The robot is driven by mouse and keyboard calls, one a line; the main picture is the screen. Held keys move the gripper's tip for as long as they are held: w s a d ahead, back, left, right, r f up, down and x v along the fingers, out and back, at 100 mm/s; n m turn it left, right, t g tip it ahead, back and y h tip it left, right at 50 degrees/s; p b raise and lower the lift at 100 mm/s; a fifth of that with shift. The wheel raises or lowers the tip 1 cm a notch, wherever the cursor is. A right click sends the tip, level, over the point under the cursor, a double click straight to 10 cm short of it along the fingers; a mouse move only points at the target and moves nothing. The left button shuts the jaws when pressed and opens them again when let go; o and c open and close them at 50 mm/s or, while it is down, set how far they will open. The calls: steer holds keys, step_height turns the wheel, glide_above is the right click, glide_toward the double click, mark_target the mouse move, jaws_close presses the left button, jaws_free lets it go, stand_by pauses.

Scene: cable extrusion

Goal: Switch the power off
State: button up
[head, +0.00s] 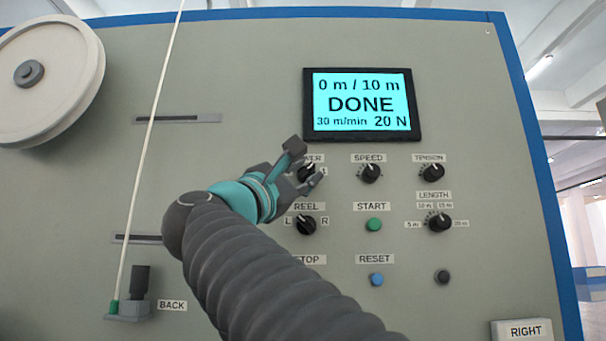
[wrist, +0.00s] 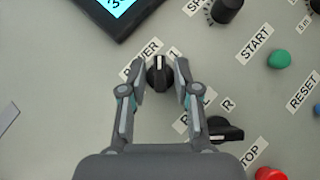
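The black POWER knob (head: 306,173) is on the grey panel just below the display, partly covered by my gripper in the head view. In the wrist view the POWER knob (wrist: 159,77) sits between my two fingertips, with its grip ridge running roughly up and down the picture. A "1" label (wrist: 174,53) is at its upper right; any "0" label is hidden. My gripper (head: 305,164) is open around the knob. In the wrist view my gripper (wrist: 160,78) has a finger on each side, with what looks like a narrow gap to the knob.
The lit display (head: 361,105) reads DONE, 0 m / 10 m. The REEL knob (head: 306,225) is close below my gripper. The SPEED knob (head: 371,173) and green START button (head: 374,224) are to the right. A red button (wrist: 271,174) shows lower right in the wrist view.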

jaws_close()
